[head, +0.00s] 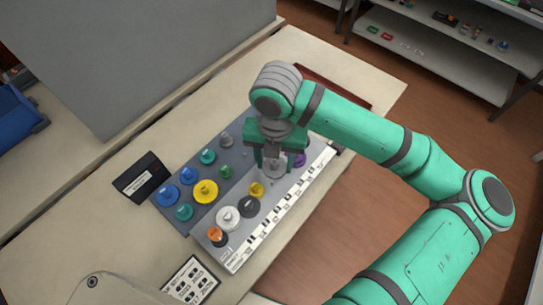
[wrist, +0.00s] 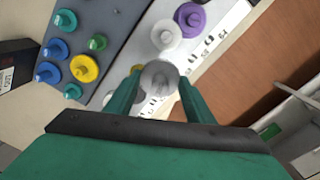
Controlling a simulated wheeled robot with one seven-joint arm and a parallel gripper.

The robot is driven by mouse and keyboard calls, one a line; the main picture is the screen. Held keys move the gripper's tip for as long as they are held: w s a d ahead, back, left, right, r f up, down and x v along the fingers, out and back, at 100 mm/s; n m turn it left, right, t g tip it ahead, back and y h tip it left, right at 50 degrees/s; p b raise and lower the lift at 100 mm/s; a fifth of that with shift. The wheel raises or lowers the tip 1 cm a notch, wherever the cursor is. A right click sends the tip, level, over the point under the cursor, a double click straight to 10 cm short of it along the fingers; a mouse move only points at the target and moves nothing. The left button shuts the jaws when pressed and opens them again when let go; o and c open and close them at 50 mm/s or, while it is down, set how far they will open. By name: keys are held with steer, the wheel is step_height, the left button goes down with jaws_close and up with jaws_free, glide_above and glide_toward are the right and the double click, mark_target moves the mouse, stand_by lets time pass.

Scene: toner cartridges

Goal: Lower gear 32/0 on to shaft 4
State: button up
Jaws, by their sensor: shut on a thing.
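My gripper (head: 272,162) points down over the grey gear board (head: 240,180). It is shut on a grey gear (wrist: 159,78) with a round hub, which shows between the fingertips in the wrist view. I take this as gear 32/0, but no marking on it is readable. In the head view the fingers partly hide the gear (head: 275,172). A white gear (wrist: 166,35) and a purple gear (wrist: 190,18) stand just beyond it in the wrist view. Shaft 4 cannot be made out, and I cannot tell whether the held gear touches a shaft.
Several blue, teal, green and yellow gears stand on the board's left part, including a large yellow gear (head: 205,191). A white gear (head: 228,216) and an orange one (head: 215,234) stand near its front. A black box (head: 142,178) and a printed card (head: 190,280) lie beside the board.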

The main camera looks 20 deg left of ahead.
mark_target(272, 182)
steer(key=f, duration=0.2)
steer(key=shift+s+a+f, duration=0.15)
steer(key=shift+a+f, duration=0.25)
steer(key=shift+f, duration=0.2)
steer(key=shift+d, duration=0.1)
steer(key=shift+f, duration=0.15)
stand_by(0.4)
steer(key=shift+f, duration=1.75)
steer(key=shift+f, duration=1.3)
stand_by(1.1)
